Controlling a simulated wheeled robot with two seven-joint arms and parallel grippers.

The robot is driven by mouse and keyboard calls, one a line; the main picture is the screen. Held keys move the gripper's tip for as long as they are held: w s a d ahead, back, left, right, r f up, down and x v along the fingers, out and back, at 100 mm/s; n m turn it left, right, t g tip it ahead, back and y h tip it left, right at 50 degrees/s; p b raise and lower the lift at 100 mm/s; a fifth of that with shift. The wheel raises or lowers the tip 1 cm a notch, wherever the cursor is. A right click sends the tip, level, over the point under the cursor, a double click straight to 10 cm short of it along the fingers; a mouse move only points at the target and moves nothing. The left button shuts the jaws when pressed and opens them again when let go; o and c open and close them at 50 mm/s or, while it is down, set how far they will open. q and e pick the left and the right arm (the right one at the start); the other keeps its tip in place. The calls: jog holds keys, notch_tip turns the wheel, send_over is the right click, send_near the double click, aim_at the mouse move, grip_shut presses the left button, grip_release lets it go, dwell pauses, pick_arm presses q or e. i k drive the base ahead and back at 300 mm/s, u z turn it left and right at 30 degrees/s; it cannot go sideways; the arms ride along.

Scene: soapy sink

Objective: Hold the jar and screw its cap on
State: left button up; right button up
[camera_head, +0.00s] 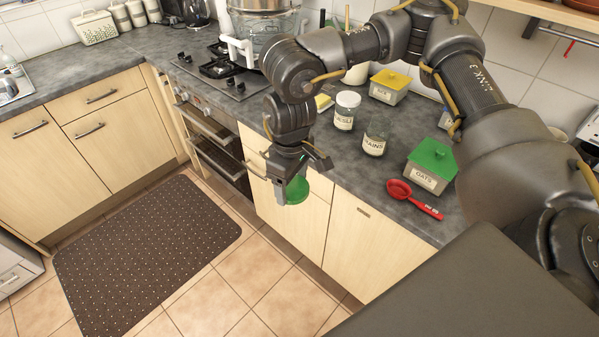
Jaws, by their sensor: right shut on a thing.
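My right gripper (291,183) hangs in front of the counter edge, fingers pointing down. It is shut on a round green cap (297,190), which it holds in the air over the floor side of the counter. A clear glass jar labelled GRAINS (374,140) stands upright on the counter to the right of the gripper, apart from it. No lid shows on this jar. My left gripper is not in view, and nothing is seen holding the jar.
A white-lidded jar (346,110), a yellow-lidded box (390,86) and a green-lidded OATS box (431,166) stand near the glass jar. A red scoop (414,198) lies at the counter's front. A hob (221,67) with a large pot (266,27) is behind the arm.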

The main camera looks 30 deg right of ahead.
aim_at(378, 133)
jog(key=u, duration=0.1)
jog(key=i, duration=0.45)
jog(key=z, duration=1.95)
